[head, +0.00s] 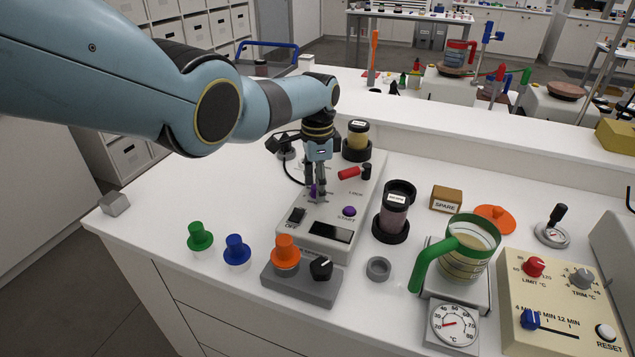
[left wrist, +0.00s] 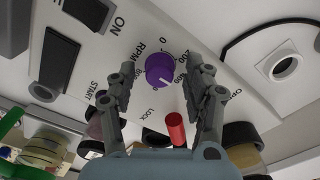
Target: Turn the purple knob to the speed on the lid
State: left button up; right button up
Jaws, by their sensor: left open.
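The purple knob (left wrist: 159,69) sits on the light machine panel, with a printed RPM scale around it; a white mark shows on its lower right side in the left wrist view. In the head view the knob (head: 313,190) is mostly hidden by my left gripper (head: 316,192). That gripper is open and points down over the knob; in the left wrist view its fingers (left wrist: 162,78) stand on either side, apart from the knob. A jar with a labelled dark lid (head: 397,197) stands right of the machine; its lid print is too small to read. My right gripper is not in view.
The machine panel (head: 333,213) also has a purple START button (head: 349,211), a red-handled lock lever (head: 349,173) and a black power switch (head: 297,215). Another labelled jar (head: 357,138) stands behind. An orange knob (head: 286,251) stands in front. The counter left of the machine is mostly clear.

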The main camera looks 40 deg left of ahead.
pick_arm(q)
notch_tip(320, 180, up, 12)
dwell(0.6)
jog(key=shift+f, duration=0.1)
